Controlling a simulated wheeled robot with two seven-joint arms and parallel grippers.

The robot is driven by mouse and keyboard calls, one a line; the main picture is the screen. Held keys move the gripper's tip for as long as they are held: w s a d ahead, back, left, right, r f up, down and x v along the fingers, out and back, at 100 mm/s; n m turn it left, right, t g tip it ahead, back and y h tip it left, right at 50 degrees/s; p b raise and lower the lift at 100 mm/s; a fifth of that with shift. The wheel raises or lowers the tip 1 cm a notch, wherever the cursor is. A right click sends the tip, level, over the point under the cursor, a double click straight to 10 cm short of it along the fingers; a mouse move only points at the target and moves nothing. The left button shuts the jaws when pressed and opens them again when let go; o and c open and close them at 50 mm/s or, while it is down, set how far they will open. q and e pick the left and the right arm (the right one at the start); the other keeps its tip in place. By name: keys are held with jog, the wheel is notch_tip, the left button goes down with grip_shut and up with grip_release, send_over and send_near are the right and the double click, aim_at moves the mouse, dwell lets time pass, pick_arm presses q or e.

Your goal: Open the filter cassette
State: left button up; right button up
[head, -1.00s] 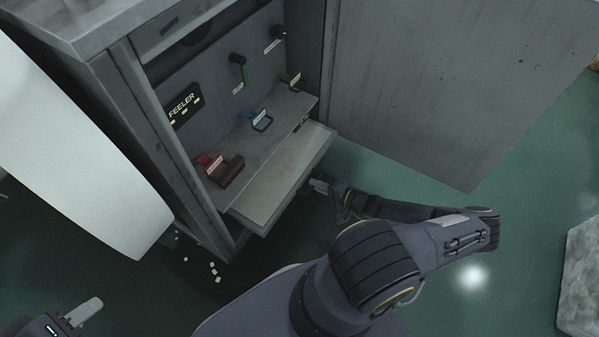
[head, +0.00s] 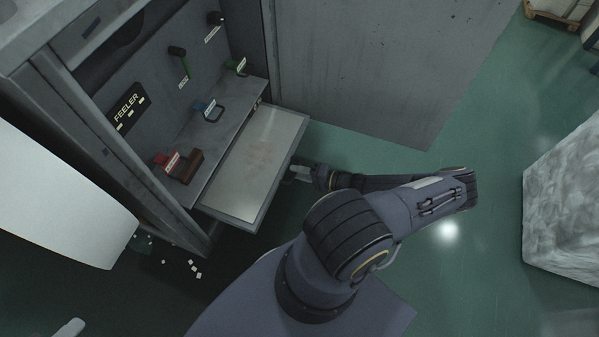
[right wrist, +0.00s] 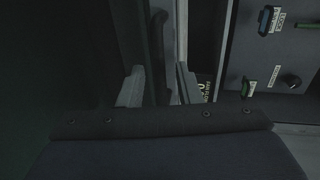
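The filter cassette appears to be the pale flat drawer (head: 256,150) low in the open grey cabinet. It stands partly pulled out below the shelf. My right gripper (head: 300,173) is at its front edge, near the middle. In the right wrist view its two fingers (right wrist: 158,85) stand apart, with a dark upright part of the front between them; the exact contact is in shadow. Only a pale fingertip of my left gripper (head: 69,328) shows at the bottom left, away from the cabinet.
The shelf above holds a red-brown handle (head: 186,165), a blue-tagged handle (head: 209,109) and a green-tagged one (head: 238,67). The cabinet door (head: 365,70) stands open at right. A pale grey block (head: 562,200) stands far right. Green floor between is free.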

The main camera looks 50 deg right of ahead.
jog(key=p+v, duration=0.1)
jog(key=v, duration=0.7)
jog(key=shift+p, duration=0.35)
jog(key=shift+w, duration=0.1)
